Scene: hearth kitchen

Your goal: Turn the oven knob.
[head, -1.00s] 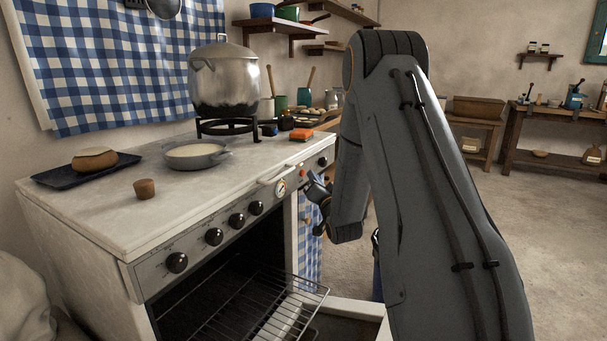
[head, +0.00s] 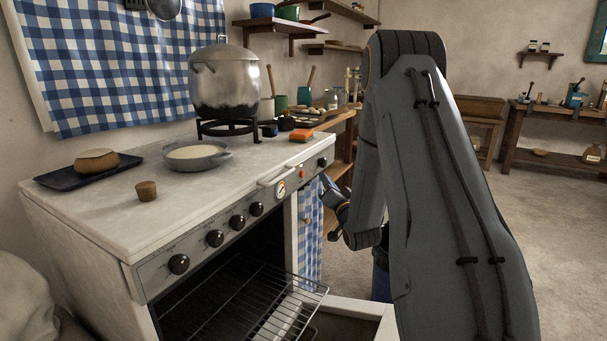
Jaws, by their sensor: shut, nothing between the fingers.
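The oven's front panel (head: 205,257) carries several black round knobs in a row: one at the near left end (head: 179,264), others further along (head: 215,238), and one alone at the far right end (head: 322,162). My gripper (head: 333,192) is small in view, in front of the right part of the panel and below the far knob. It is shut and empty, apart from the knobs. My arm hides part of the room behind it.
The oven door (head: 345,312) is open, with a wire rack (head: 255,305) sticking out. Floor is clear at the right.

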